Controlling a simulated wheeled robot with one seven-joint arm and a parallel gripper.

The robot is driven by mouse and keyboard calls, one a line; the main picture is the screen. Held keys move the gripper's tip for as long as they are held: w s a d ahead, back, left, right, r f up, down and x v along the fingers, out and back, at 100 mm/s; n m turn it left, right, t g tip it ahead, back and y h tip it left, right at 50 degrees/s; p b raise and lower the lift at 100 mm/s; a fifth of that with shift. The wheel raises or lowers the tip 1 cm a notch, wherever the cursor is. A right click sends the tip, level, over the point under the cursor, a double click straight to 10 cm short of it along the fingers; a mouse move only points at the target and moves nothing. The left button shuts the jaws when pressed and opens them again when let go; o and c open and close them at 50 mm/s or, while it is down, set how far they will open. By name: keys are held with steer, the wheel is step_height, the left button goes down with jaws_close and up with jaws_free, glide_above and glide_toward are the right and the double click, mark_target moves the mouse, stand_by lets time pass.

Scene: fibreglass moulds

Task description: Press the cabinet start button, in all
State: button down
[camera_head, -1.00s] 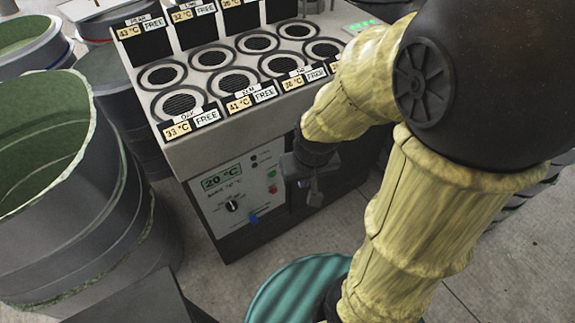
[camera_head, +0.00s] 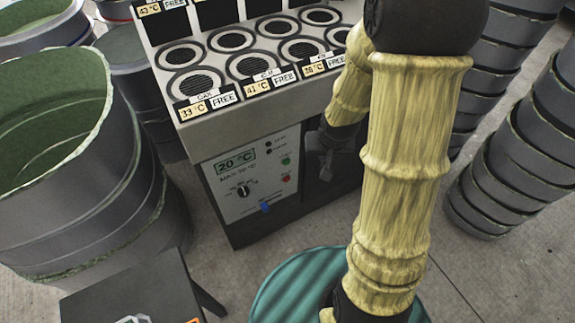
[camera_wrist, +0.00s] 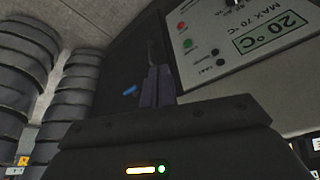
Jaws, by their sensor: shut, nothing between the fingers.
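The cabinet (camera_head: 208,143) stands ahead, its front panel (camera_head: 225,200) facing me with a "20 °C" display. On the panel are a green button (camera_head: 286,160), a red button (camera_head: 286,178) below it, a black knob and a blue switch. The button labels are too small to read. In the wrist view the panel is upside down, with the red button (camera_wrist: 181,26) above the green button (camera_wrist: 188,43). My gripper (camera_head: 326,172) is shut and empty, right of the panel before the dark part of the cabinet front. Its fingers (camera_wrist: 153,72) appear apart from both buttons.
The cabinet top has several round grilles (camera_head: 190,85) with temperature and "FREE" tags. A large grey tub (camera_head: 150,215), green inside, stands at left. A dark stool (camera_head: 85,300) is at lower left. Stacks of dark round moulds (camera_head: 490,195) stand at right. Some floor is bare.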

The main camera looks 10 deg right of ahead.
mark_target(287, 162)
steer(key=w+f+m+t+y+b, duration=0.1)
steer(key=w+f+m+y+b, duration=0.1)
steer(key=f, duration=1.1)
steer(key=w+a+f+m+t+y+b, duration=0.1)
steer(key=w+f+m+t+y+b, duration=0.1)
steer(key=f, duration=1.1)
steer(key=w+m+y, duration=0.1)
steer(key=w+y, duration=0.1)
steer(key=shift+w+a+f+m+y, duration=0.2)
steer(key=shift+a+f+m+y, duration=0.1)
steer(key=shift+m, duration=0.1)
steer(key=shift+w, duration=0.1)
steer(key=w+a+b, duration=0.1)
steer(key=w+a, duration=0.1)
steer(key=w, duration=0.6)
steer(key=shift+w+a, duration=0.15)
steer(key=shift+a, duration=0.2)
steer(key=shift+w+a, duration=0.1)
steer(key=shift+w, duration=0.25)
